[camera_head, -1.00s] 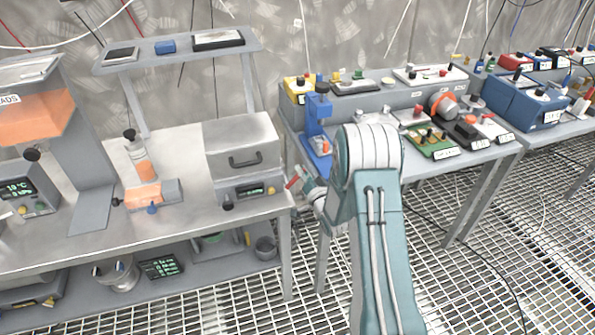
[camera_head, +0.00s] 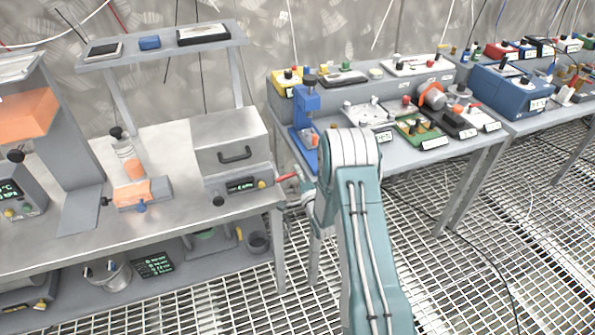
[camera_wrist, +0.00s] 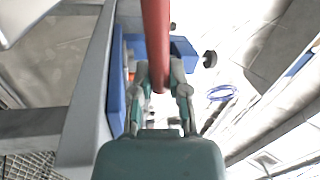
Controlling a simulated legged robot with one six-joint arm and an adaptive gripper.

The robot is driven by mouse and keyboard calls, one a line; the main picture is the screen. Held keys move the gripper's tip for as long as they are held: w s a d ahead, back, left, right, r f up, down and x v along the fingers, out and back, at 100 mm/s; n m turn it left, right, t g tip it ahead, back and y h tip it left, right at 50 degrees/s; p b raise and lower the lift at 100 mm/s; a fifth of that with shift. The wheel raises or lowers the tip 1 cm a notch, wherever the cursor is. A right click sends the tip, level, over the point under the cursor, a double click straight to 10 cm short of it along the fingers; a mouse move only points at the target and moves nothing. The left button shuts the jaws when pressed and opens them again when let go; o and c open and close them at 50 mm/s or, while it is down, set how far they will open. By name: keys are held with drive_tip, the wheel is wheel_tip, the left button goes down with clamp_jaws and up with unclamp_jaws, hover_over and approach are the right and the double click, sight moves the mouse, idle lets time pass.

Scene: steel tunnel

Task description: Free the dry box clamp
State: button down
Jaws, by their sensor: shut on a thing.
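My gripper (camera_wrist: 165,92) is shut on a red rod (camera_wrist: 156,35), which runs up out of the jaws in the wrist view. In the head view the rod's red end (camera_head: 288,177) points left, at the right edge of the left bench; most of the gripper is hidden behind my arm. A grey box with a dark handle (camera_head: 235,155) and a lit display stands just left of the rod. An orange block with knobs (camera_head: 134,194) sits farther left, by an orange-filled vial (camera_head: 130,160). I cannot tell which part is the dry box clamp.
A blue press (camera_head: 304,125) stands on the right bench beyond my arm. Boards and devices crowd that bench, with a blue case (camera_head: 512,92) farther right. A raised shelf (camera_head: 165,50) stands behind the left bench.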

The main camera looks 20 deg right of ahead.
drive_tip(key=shift+d+f, duration=0.1)
drive_tip(key=shift+f, duration=0.05)
drive_tip(key=c, duration=0.6)
unclamp_jaws()
drive_tip(key=s+f, duration=0.2)
drive_tip(key=s, duration=0.9)
drive_tip(key=shift+s+d+f, duration=0.2)
drive_tip(key=shift+s, duration=0.15)
